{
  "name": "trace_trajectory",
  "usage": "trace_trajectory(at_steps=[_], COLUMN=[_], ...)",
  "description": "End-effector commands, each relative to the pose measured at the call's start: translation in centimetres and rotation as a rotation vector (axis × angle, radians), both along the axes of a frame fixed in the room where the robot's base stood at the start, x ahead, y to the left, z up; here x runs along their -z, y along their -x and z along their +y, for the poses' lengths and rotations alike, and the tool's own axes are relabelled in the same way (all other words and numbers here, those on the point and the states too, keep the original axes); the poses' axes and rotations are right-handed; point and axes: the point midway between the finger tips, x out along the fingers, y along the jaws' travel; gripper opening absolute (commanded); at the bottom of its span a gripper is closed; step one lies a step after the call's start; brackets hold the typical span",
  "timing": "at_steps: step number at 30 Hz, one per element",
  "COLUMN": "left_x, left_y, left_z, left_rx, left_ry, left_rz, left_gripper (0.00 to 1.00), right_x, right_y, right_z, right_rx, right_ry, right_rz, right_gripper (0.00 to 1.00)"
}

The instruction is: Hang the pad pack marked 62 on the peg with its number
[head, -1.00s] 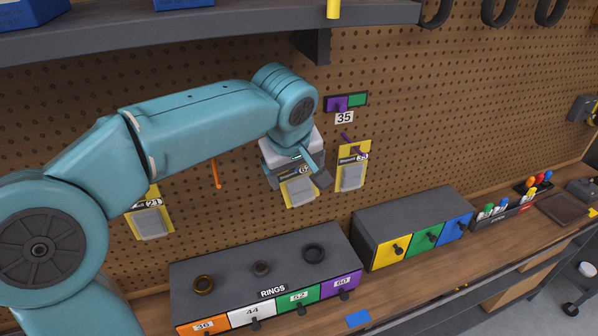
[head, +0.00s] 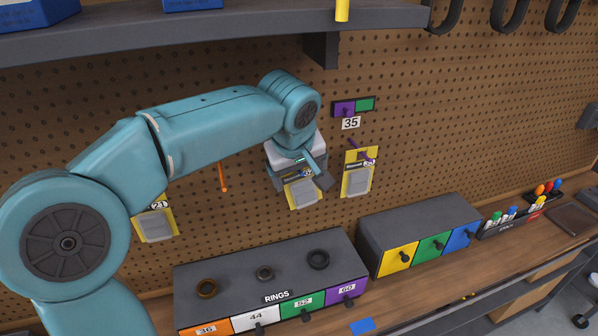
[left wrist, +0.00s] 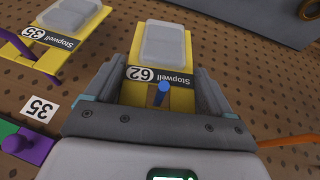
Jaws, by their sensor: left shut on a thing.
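The pad pack marked 62 (left wrist: 160,76) is a yellow card with a black Stopwell label and a grey pad; in the head view it (head: 303,194) is close to the pegboard. My left gripper (left wrist: 158,98) is shut on its card. A blue peg (left wrist: 162,90) shows in front of the card near its hole in the left wrist view and appears to pass through it; I cannot tell how far. The number plate of this peg is hidden behind my gripper. My right gripper is not in view.
A pack marked 35 (head: 357,181) hangs on a purple peg just right, below a 35 plate (head: 351,123). An orange peg (head: 222,178) is bare at left, and a pack marked 21 (head: 154,224) hangs further left. The rings box (head: 215,265) stands below.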

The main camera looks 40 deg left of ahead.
Motion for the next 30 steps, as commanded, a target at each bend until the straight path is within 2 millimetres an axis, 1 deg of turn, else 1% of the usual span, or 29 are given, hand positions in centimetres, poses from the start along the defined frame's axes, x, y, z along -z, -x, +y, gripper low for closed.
trace_trajectory(at_steps=[2, 3, 4, 5, 11, 14, 17, 20, 21, 22, 24, 30], left_x=[0.0, 0.0, 0.0, 0.0, 0.0, -0.5, -1.9, -4.1, -5.0, -4.3, -4.1, -4.3], left_y=[0.0, 0.0, 0.0, 0.0, 0.0, 0.2, 0.6, 1.4, 1.9, 2.8, 4.5, 8.6], left_z=[0.0, 0.0, 0.0, 0.0, 0.0, -0.2, -0.6, -1.2, -1.5, -2.2, -3.2, -6.1], left_rx=[0.000, 0.000, 0.000, 0.000, 0.000, 0.001, 0.001, 0.003, 0.003, 0.007, 0.008, 0.007], left_ry=[0.000, 0.000, 0.000, 0.000, 0.000, 0.000, -0.001, -0.001, 0.000, 0.000, -0.002, -0.001], left_rz=[-0.001, -0.001, -0.001, -0.001, 0.000, -0.002, -0.006, -0.008, -0.008, -0.005, -0.007, -0.004], left_gripper=[0.46, 0.86, 0.96, 1.00, 1.00, 1.00, 1.00, 1.00, 1.00, 1.00, 1.00, 1.00], right_x=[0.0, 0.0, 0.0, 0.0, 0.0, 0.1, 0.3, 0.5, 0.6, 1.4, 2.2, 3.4], right_y=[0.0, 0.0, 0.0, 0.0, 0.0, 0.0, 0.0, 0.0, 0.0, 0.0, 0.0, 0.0], right_z=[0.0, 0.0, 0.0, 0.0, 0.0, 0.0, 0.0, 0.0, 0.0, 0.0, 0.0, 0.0], right_rx=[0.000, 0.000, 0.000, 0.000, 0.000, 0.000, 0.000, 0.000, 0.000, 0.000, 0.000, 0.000], right_ry=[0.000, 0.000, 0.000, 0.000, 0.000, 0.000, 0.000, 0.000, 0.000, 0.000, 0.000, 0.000], right_rz=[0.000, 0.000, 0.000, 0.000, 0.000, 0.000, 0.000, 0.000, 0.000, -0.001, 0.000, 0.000], right_gripper=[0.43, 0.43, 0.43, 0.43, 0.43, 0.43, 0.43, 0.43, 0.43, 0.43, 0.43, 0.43])
